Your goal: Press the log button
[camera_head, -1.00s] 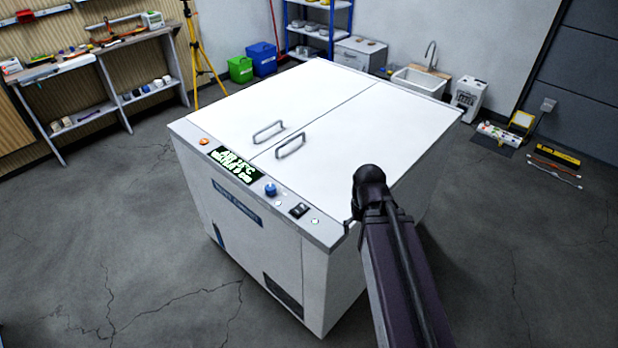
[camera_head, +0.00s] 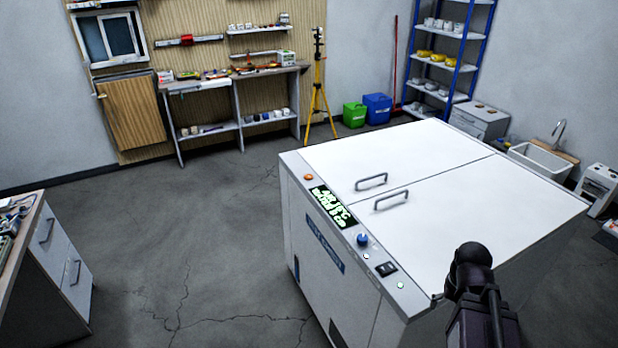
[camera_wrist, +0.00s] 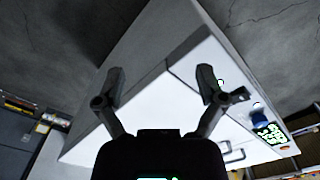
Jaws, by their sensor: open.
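A white chest-like machine (camera_head: 430,165) with two lid panels and two grey handles stands right of centre in the head view. Its front control strip carries an orange button (camera_head: 308,177), a green-lit display (camera_head: 333,206), a blue knob (camera_head: 362,239), a black rocker switch (camera_head: 386,269) and small pale buttons, one green-lit (camera_head: 400,285). No readable label shows which is the log button. My gripper (camera_wrist: 160,82) is open and empty, with the machine's white top behind its fingers in the wrist view. In the head view my arm is at the strip's right end.
A drawer cabinet (camera_head: 62,262) stands at the left edge. A workbench (camera_head: 235,82), yellow tripod (camera_head: 318,95), green bin (camera_head: 354,114), blue bin (camera_head: 377,108) and blue shelf rack (camera_head: 440,65) line the back. The cracked floor left of the machine is clear.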

